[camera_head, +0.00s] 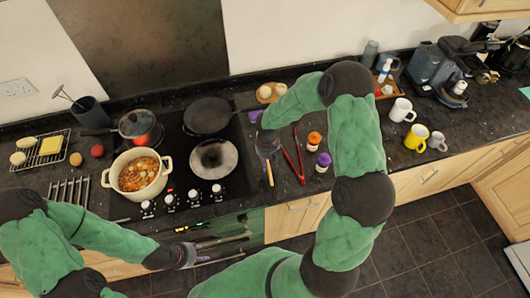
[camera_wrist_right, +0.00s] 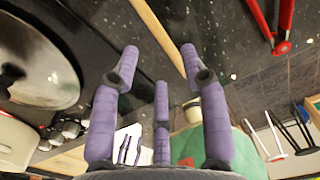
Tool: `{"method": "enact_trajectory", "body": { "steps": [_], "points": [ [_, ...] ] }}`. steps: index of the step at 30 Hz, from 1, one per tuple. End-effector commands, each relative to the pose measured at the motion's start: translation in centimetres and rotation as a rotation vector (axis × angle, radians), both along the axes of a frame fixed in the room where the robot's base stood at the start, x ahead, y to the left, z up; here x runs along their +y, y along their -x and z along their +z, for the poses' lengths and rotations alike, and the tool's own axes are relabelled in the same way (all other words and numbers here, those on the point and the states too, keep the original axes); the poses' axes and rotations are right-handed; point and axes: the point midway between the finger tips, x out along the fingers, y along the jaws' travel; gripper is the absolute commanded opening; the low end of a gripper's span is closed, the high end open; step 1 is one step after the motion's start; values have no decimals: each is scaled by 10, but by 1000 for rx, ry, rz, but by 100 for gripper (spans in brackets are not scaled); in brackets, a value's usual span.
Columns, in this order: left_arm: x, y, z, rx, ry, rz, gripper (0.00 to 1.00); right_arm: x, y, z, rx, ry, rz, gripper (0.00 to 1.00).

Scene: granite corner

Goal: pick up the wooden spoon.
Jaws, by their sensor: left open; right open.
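The wooden spoon (camera_head: 269,173) lies on the dark granite counter to the right of the hob, and only part of its light handle shows beneath my right gripper. In the right wrist view its handle (camera_wrist_right: 158,32) runs diagonally between the spread purple fingertips. My right gripper (camera_head: 267,150) is open above the spoon; it shows in the wrist view (camera_wrist_right: 160,65) with nothing held. The spoon's head is hidden or out of frame. My left gripper (camera_head: 240,243) is open and empty, low in front of the hob.
Red tongs (camera_head: 295,157) lie just right of the spoon. Orange-capped (camera_head: 314,140) and purple-capped (camera_head: 323,162) jars stand beyond them. A pot of food (camera_head: 140,174) and pans (camera_head: 214,158) sit on the hob at left. Mugs (camera_head: 402,110) stand at right.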

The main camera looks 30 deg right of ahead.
Motion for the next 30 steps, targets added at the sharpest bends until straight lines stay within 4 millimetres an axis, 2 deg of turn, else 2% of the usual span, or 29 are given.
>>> {"method": "enact_trajectory", "body": {
  "steps": [10, 18, 20, 23, 24, 30],
  "points": [
    [0, 0, -5, 0, 0, 0, 43, -2, 2, -44, 3, -1, 1, 45],
    [0, 0, -5, 0, 0, 0, 43, -2, 1, -48, 0, 0, 0, 45],
    [0, 0, -5, 0, 0, 0, 43, -2, 1, -48, 0, 0, 0, 31],
    [0, 0, -5, 0, 0, 0, 43, -2, 1, -48, 0, 0, 0, 2],
    [0, 0, -5, 0, 0, 0, 43, -2, 1, -48, 0, 0, 0, 0],
    [0, 0, -5, 0, 0, 0, 43, -2, 1, -48, 0, 0, 0, 0]
  ]
}}
